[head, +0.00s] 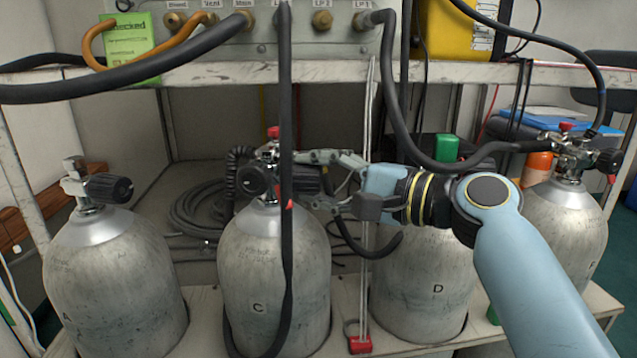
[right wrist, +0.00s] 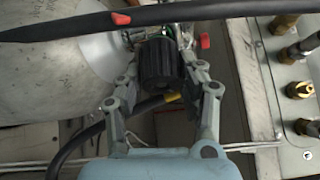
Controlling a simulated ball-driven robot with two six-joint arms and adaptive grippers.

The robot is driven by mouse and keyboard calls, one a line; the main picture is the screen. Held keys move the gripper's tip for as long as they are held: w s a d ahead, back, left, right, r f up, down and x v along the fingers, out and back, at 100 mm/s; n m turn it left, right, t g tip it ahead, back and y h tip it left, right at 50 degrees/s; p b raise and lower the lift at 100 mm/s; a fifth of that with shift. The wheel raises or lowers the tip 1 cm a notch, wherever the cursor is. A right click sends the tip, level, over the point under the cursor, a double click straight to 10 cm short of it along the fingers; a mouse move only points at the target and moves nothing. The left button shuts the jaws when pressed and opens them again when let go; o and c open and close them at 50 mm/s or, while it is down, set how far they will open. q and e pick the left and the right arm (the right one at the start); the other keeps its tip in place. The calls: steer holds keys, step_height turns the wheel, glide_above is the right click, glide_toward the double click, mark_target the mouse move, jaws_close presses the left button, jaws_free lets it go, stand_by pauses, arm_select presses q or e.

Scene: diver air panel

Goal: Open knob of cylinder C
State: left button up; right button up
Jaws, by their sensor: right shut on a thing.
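Cylinder C (head: 273,285) is a grey scuffed tank standing in the rack between cylinders A and D. Its black ribbed knob (head: 307,180) is on the right side of its valve, partly behind a hanging black hose. My right gripper (head: 312,178) reaches in from the right with a finger above and below this knob. In the right wrist view the knob (right wrist: 160,64) sits between the two fingers, and my right gripper (right wrist: 161,80) is shut on it. My left gripper is not in view.
A black hose (head: 286,100) hangs vertically in front of cylinder C's valve. Cylinders A (head: 110,280), D (head: 425,285) and F (head: 565,230) stand in the same rack. The air panel (head: 345,40) with brass fittings is above.

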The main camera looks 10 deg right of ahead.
steer(key=shift+n, duration=0.4)
steer(key=o, duration=1.1)
steer(key=shift+o, duration=0.2)
steer(key=v, duration=1.2)
steer(key=shift+f, duration=0.15)
